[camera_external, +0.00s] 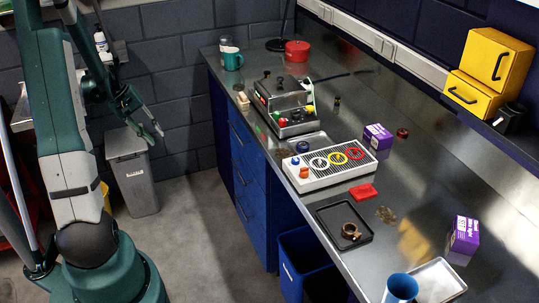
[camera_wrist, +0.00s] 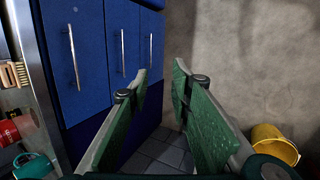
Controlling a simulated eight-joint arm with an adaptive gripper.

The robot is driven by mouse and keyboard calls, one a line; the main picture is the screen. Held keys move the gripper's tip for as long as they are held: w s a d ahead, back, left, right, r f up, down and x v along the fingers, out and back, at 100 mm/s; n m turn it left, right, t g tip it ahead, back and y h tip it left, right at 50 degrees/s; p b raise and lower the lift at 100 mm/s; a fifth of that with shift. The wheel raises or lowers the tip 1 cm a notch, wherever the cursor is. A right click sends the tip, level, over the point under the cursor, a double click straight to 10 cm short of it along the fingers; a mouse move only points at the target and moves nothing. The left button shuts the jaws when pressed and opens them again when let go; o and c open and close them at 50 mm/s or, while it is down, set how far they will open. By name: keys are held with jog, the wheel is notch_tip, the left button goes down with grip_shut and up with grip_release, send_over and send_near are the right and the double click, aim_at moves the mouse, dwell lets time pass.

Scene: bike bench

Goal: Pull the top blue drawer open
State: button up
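The top blue drawer (camera_external: 246,143) is the uppermost front in the blue cabinet under the bench, with a slim metal handle. It looks shut, flush with the fronts below. In the wrist view, which is turned sideways, the top drawer (camera_wrist: 92,85) is the leftmost blue panel, and its handle (camera_wrist: 74,57) is a long silver bar. My gripper (camera_external: 158,130) hangs in the air left of the cabinet, well apart from it. In the wrist view my gripper (camera_wrist: 161,72) is open, with two separated green fingers and nothing between them.
A grey bin (camera_external: 134,175) stands on the floor below my gripper. A yellow bucket (camera_wrist: 275,144) shows at lower right in the wrist view. Floor before the drawers is clear.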

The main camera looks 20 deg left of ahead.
jog(key=a+y, duration=0.1)
jog(key=s+a+r+y+p, duration=0.1)
jog(key=s+a+g+y, duration=0.1)
jog(key=a, duration=0.1)
jog(key=shift+r+p, duration=0.35)
jog(key=shift+w+f, duration=0.1)
jog(key=shift+f, duration=0.05)
jog(key=b+x, duration=0.1)
jog(key=x, duration=0.6)
jog(key=shift+f, duration=0.3)
jog(key=shift+c, duration=0.5)
grip_shut()
jog(key=shift+o, duration=0.5)
grip_release()
